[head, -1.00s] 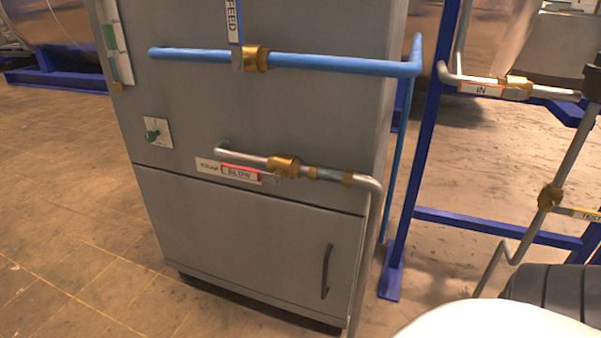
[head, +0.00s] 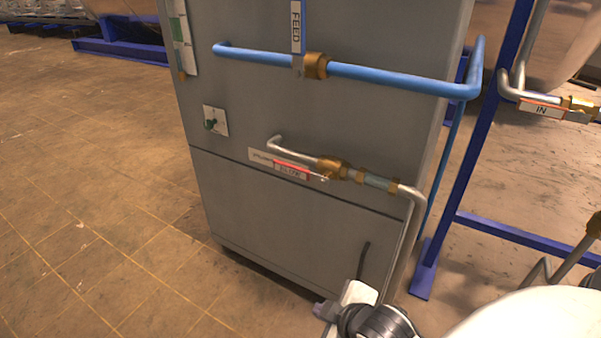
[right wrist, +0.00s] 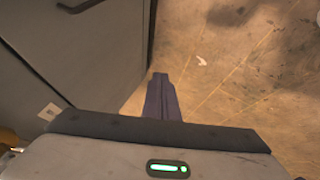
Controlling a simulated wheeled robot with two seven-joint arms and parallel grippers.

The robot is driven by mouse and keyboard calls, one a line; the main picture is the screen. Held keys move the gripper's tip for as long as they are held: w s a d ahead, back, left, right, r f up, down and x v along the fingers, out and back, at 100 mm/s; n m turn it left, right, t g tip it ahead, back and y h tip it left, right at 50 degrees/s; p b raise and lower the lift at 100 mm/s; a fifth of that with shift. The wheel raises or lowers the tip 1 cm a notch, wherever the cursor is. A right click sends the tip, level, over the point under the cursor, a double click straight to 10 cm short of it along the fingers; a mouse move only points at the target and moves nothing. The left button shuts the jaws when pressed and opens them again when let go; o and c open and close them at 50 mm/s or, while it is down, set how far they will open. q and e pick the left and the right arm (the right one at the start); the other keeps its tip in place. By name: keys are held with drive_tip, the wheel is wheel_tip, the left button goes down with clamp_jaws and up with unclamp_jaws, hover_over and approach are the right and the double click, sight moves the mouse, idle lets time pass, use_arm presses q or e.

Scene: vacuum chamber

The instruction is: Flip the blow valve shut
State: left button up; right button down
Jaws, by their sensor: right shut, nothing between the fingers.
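The blow valve (head: 333,168) is a brass body on a grey metal pipe across the front of the grey cabinet. Its lever (head: 291,170), with a red edge and a BLOW label, points left from the body, roughly along the pipe. My right gripper (head: 322,311) is low in the head view, below the valve and well apart from it, beside the cabinet's lower door. In the right wrist view its dark fingers (right wrist: 162,98) are together with nothing between them, over the floor. The valve cannot be made out in that view. My left gripper is not in view.
The grey cabinet (head: 240,215) has a door handle (head: 363,262) near my right gripper. A blue pipe (head: 400,82) with the FEED valve (head: 314,66) runs above. A blue frame post (head: 480,150) stands at the right. The floor (head: 100,210) at left is clear.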

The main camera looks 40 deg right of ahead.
drive_tip(key=w+d+r+n+t+h, duration=0.1)
drive_tip(key=w+d+r+n+t, duration=0.15)
drive_tip(key=w+d+n, duration=0.3)
drive_tip(key=w+d+r+n+t+h, duration=0.1)
drive_tip(key=w+d+r+n+t, duration=0.1)
drive_tip(key=w+d+n+t, duration=0.3)
wheel_tip(320, 180, up, 6)
drive_tip(key=d+n+t+y, duration=0.2)
drive_tip(key=n+y, duration=0.9)
drive_tip(key=n, duration=1.3)
drive_tip(key=shift+f+t+y, duration=0.15)
drive_tip(key=shift+t+y, duration=0.15)
drive_tip(key=shift+t, duration=0.75)
drive_tip(key=shift+d, duration=0.1)
